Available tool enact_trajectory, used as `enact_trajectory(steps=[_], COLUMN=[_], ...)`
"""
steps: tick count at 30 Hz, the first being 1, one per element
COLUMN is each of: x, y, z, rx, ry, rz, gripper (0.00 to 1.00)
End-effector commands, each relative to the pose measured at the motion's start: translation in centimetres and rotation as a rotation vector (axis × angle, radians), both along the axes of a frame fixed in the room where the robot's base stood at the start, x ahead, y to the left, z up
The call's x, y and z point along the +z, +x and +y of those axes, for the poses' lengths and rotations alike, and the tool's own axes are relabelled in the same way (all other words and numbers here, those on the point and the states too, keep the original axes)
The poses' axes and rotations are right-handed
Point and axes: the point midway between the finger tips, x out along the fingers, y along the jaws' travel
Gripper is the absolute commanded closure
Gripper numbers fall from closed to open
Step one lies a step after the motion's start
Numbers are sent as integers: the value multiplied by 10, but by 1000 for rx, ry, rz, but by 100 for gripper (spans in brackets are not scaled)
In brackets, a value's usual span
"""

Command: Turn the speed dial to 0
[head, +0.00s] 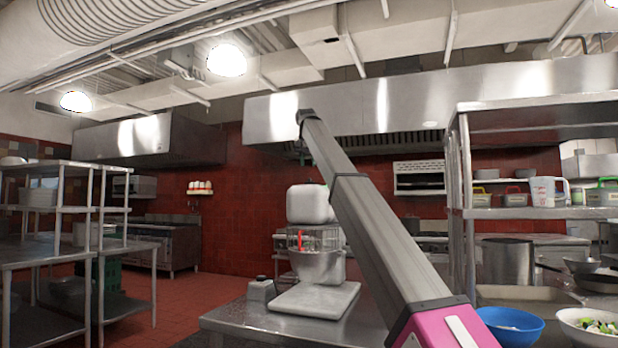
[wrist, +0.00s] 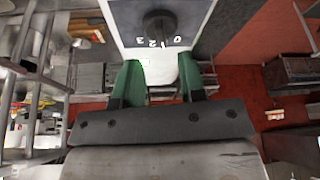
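In the head view the white stand mixer (head: 309,204) with a metal bowl stands on a steel table; neither the dial nor my gripper can be made out there.
The steel table (head: 235,320) holds the mixer and a small grey box (head: 262,290). A steel shelf (head: 530,213) with pans stands at the right, above a blue bowl (head: 511,325). My arm crosses the head view in front of the mixer. Open red floor (head: 185,315) lies at the left.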

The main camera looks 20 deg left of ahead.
Motion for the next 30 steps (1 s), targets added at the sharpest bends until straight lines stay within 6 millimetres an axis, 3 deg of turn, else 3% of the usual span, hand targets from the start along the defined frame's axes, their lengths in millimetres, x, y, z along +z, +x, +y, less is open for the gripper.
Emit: enact_trajectory(steps=[9,20,21,24,30], x=[-50,-59,-59,-59,-59], y=[19,24,24,24,24], z=[3,4,4,4,3], rx=[0,0,0,0,5], ry=[0,1,1,1,0], rz=[0,0,0,0,0], gripper=[63,63,66,99,100])
